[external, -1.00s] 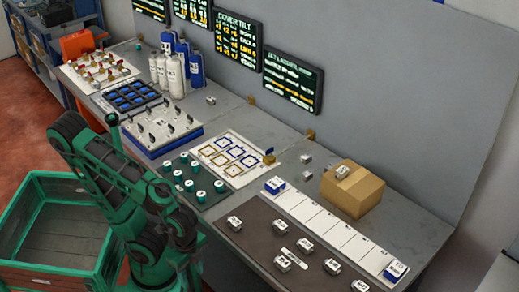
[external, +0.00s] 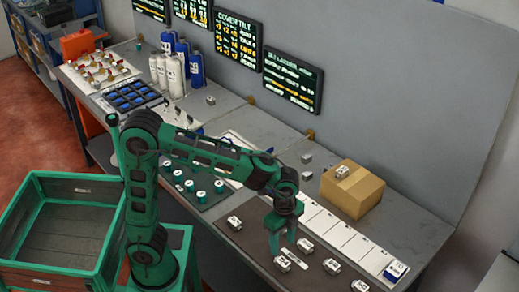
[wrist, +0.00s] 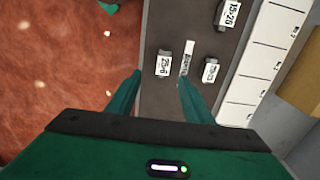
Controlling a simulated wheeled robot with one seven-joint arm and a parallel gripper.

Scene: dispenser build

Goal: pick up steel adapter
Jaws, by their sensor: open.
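Several small steel adapters with printed labels lie on the dark mat (external: 255,246). In the external view one adapter (external: 235,223) is left of my gripper, one (external: 305,246) just right of it, one (external: 282,263) in front of it, and another (external: 331,266) farther right. My gripper (external: 282,238) points down over the mat, open and empty. In the wrist view an adapter marked 25-6 (wrist: 163,63) shows ahead of and between the two fingertips (wrist: 160,80). Another adapter (wrist: 210,71) is right of the fingers, and one (wrist: 229,13) is at the top.
A white label plate (external: 295,259) lies among the adapters. A white sectioned strip (external: 340,237) runs behind the mat. A cardboard box (external: 352,190) bears another metal piece (external: 342,171). Green cylinders (external: 201,195) stand on a mat to the left. A green crate (external: 62,245) stands on the floor.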

